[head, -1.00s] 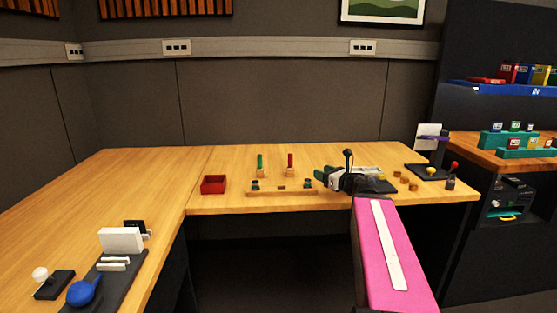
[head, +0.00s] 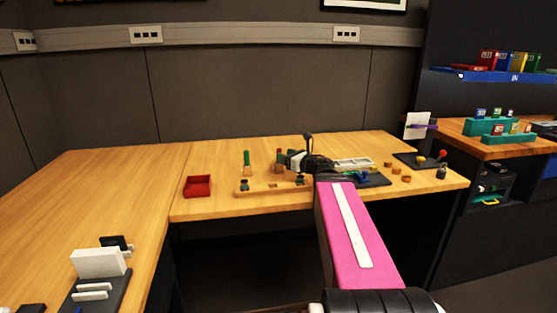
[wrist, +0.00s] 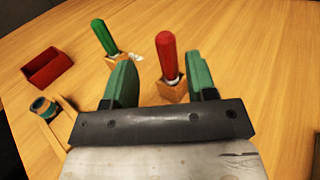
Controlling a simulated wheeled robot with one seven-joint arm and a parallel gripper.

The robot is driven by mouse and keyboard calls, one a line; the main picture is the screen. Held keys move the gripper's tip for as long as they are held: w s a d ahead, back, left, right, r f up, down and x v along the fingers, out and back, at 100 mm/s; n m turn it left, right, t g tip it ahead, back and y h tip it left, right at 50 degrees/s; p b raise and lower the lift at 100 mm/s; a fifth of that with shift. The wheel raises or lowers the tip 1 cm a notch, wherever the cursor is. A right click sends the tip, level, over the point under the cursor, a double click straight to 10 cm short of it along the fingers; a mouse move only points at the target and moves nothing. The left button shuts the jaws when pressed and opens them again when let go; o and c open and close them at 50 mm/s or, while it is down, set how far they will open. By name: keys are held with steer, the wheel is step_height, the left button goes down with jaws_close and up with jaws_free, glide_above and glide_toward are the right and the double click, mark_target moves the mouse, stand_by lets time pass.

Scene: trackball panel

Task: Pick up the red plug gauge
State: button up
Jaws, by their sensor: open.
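The red plug gauge (wrist: 167,52) stands upright in a small wooden block (wrist: 172,91) in the wrist view. My gripper (wrist: 159,66) is open and empty, with one green finger on each side of the gauge in the wrist picture. The gauge appears nearer the right finger. I cannot tell whether the fingertips reach as far as the gauge. A green plug gauge (wrist: 104,37) stands in its own wooden block, left of the red one; it also shows in the head view (head: 247,158).
A red open box (head: 198,187) sits left on the desk. A low wooden rack (head: 262,190) with small dark-green parts lies in front of the gauges. A dark panel and several small wooden pieces (head: 396,171) lie to the right.

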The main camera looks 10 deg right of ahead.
steer(key=x, duration=0.5)
steer(key=shift+w+d+r, duration=0.1)
steer(key=shift+w+d, duration=0.1)
steer(key=shift+w, duration=0.3)
steer(key=shift+w+a, duration=0.35)
jaws_close()
